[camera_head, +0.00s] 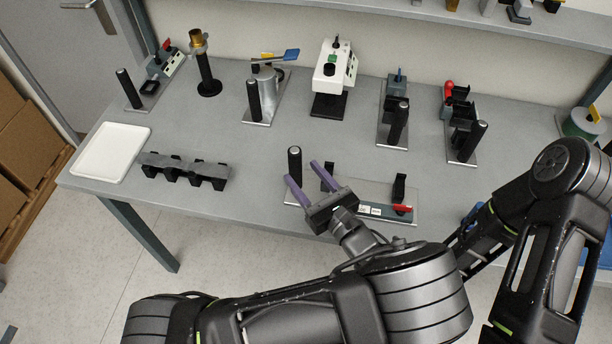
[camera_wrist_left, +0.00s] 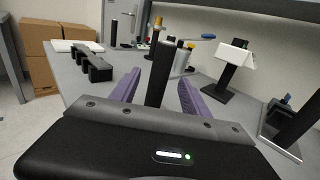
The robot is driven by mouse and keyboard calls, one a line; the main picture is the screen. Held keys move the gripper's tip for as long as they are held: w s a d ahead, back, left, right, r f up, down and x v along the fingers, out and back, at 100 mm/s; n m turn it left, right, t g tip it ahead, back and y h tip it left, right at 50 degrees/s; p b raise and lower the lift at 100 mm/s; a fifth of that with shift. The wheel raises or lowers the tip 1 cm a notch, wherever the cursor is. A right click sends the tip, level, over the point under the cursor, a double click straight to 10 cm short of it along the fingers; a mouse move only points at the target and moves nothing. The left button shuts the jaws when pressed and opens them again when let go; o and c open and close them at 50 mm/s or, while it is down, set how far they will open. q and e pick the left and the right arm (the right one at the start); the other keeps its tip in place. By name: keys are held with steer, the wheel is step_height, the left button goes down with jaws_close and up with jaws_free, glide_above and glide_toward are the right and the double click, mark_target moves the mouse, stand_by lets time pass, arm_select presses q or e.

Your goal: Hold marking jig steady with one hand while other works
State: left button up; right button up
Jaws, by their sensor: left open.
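A flat metal plate fixture with black uprights, a red piece and white labels, which looks like the marking jig (camera_head: 386,215), lies at the table's near edge in the head view. A black post handle (camera_head: 294,160) stands at its left end. My left gripper (camera_head: 302,171) is open with purple fingers and reaches over the jig's left part. In the left wrist view, the black post (camera_wrist_left: 160,72) stands upright between the open fingers, apart from both as far as I can see. The gripper hides part of the plate. My right gripper does not show.
A white tray (camera_head: 110,150) and a black block rack (camera_head: 184,171) are on the left of the grey table. Several handled fixtures, a brass-topped stand (camera_head: 205,75) and a white device (camera_head: 334,66) line the back. A green-sided reel (camera_head: 582,122) is at right.

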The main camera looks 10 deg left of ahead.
mark_target(289, 156)
arm_select(q)
steer(key=x, duration=0.7)
steer(key=shift+w+a, duration=0.15)
steer(key=shift+w, duration=0.05)
jaws_close()
stand_by(0.5)
stand_by(0.8)
